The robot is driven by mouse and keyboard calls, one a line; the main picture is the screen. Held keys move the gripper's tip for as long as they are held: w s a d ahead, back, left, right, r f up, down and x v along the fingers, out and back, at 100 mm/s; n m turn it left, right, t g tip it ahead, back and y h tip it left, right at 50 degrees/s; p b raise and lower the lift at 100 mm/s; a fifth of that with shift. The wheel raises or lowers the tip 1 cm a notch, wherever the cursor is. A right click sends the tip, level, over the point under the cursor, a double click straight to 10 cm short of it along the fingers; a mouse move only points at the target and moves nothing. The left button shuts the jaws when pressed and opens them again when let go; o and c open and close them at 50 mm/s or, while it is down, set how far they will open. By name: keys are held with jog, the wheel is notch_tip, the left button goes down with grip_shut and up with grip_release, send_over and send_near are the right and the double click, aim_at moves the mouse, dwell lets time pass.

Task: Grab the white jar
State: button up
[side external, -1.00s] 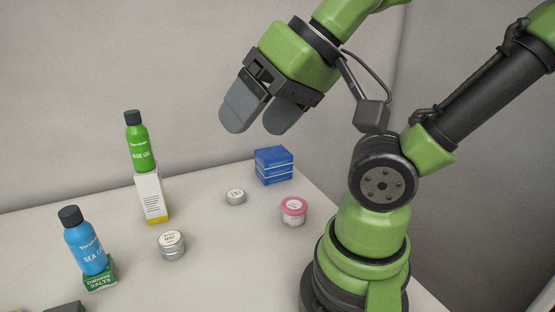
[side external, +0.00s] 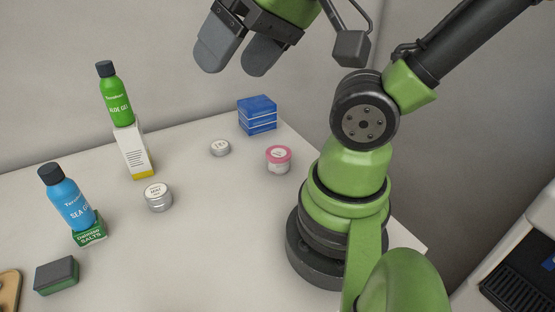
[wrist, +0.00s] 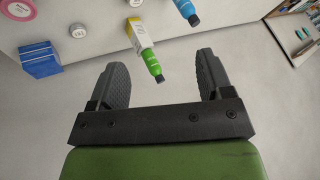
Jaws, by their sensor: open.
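A small round jar with a white body and pink lid (side external: 278,160) stands on the counter near my base. Its pink lid shows at the upper left of the wrist view (wrist: 27,27). A small whitish tin (side external: 220,148) and a larger silver tin with a white label (side external: 158,198) stand to its left; I cannot tell which one the task calls the white jar. My gripper (side external: 233,62) is open and empty, raised above the counter and apart from all three. In the wrist view, its fingers (wrist: 162,62) are spread wide.
Blue stacked boxes (side external: 257,115) stand at the counter's back edge. A green bottle (side external: 115,95) stands on a white box (side external: 134,152), and a blue bottle (side external: 68,195) on a green box (side external: 90,232). A dark sponge-like block (side external: 57,275) lies at front left. The middle front counter is clear.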

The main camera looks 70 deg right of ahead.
jog(key=shift+o, duration=1.4)
jog(key=m+g+h, duration=0.2)
jog(key=m+g, duration=0.5)
jog(key=m, duration=2.6)
send_over(278, 152)
jog(key=f, duration=2)
jog(key=shift+w+a+f, duration=0.15)
jog(key=shift+a+f, duration=0.05)
jog(key=shift+f, duration=0.55)
jog(key=shift+d+f, duration=0.2)
jog(key=shift+f, duration=4.6)
